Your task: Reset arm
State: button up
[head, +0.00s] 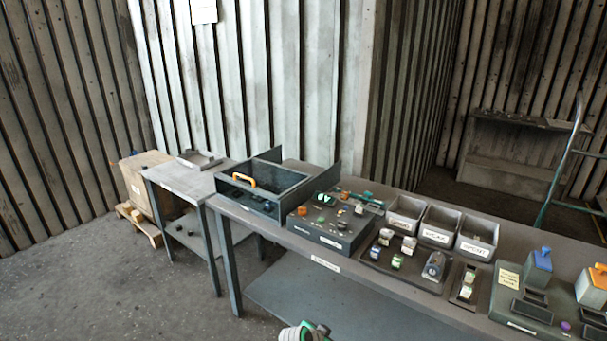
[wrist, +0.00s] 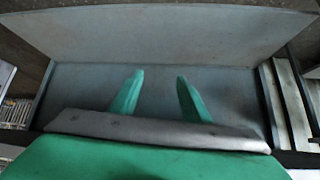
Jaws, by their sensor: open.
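My gripper (wrist: 159,88) shows in the wrist view as two green fingers standing well apart with nothing between them. A flat grey surface lies beyond the fingertips, and a grey bar crosses in front of the finger bases. In the head view only a white and green part of my arm shows at the bottom edge; the fingers cannot be made out there. The long workbench (head: 390,205) stands beyond that part, with a lower shelf (head: 330,300) under its top.
Grey bins (head: 440,222), small parts and a blue-topped block (head: 538,268) stand farther right. A small side table (head: 180,181) and a carton (head: 135,180) stand left. The left floor is clear.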

jog(key=s+f+n+t+y, duration=0.1)
jog(key=s+f+n+t, duration=0.2)
jog(key=s, duration=0.7)
jog(key=s+f+n+y, duration=0.1)
jog(key=s+f+n, duration=0.1)
jog(key=s+f, duration=0.6)
jog(key=s+a+r+n+t+y, duration=0.1)
jog(key=s+a+r+n, duration=0.15)
jog(key=s, duration=0.65)
jog(key=s+a+r+n+t+y, duration=0.15)
jog(key=s+r, duration=0.25)
jog(key=s, duration=0.5)
jog(key=s+a+r+t, duration=0.1)
jog(key=s+a+r, duration=0.1)
jog(key=s+r, duration=0.6)
jog(key=s+a+r+t+y, duration=0.1)
jog(key=s+a+r+t, duration=0.1)
jog(key=s+r, duration=0.6)
notch_tip(320, 180, up, 4)
jog(key=shift+s+a+f, duration=0.15)
jog(key=shift+s+a, duration=0.05)
jog(key=shift+a, duration=0.65)
jog(key=shift+t, duration=0.25)
